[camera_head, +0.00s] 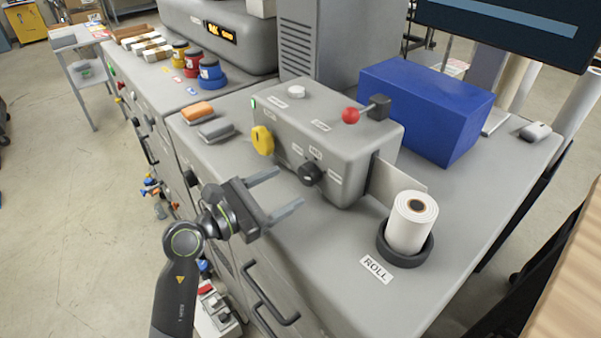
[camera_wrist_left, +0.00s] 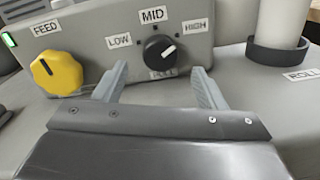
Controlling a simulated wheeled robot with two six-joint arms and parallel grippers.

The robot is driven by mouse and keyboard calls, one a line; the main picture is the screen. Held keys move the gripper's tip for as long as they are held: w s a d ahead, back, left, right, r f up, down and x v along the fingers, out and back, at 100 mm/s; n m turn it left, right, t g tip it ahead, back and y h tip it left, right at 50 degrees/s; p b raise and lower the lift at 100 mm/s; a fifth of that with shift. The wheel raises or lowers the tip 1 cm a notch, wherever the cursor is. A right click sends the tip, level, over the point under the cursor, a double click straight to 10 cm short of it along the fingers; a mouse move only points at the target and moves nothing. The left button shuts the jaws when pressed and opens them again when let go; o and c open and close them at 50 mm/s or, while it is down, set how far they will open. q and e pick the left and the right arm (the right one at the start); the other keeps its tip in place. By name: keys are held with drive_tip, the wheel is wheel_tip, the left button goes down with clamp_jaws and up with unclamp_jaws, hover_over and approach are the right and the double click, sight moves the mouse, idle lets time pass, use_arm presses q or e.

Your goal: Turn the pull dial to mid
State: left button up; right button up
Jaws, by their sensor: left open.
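The pull dial is a round black knob (camera_head: 311,173) on the front of the grey laminator box (camera_head: 330,125). It also shows in the left wrist view (camera_wrist_left: 159,52), with LOW, MID and HIGH labels around it and a partly hidden label below. Its white pointer mark is turned to the upper right, toward HIGH (camera_wrist_left: 196,25). The MID label (camera_wrist_left: 153,15) is straight above the knob. My left gripper (camera_head: 283,194) is open and empty, its two fingers pointing at the dial from in front, apart from it. My right gripper is not in view.
A yellow FEED knob (camera_wrist_left: 57,74) is left of the dial. A white roll (camera_head: 411,222) stands in a dark holder to the right. A blue block (camera_head: 425,110) is behind.

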sight(304, 178)
use_arm(q)
drive_tip(key=shift+p+x, duration=0.55)
drive_tip(key=shift+x, duration=2.15)
drive_tip(key=shift+c, duration=0.5)
drive_tip(key=c, duration=0.9)
drive_tip(key=shift+n, duration=0.3)
drive_tip(key=n+p, duration=0.3)
drive_tip(key=shift+r, duration=0.15)
drive_tip(key=shift+n+p, duration=1.35)
drive_tip(key=shift+n, duration=0.35)
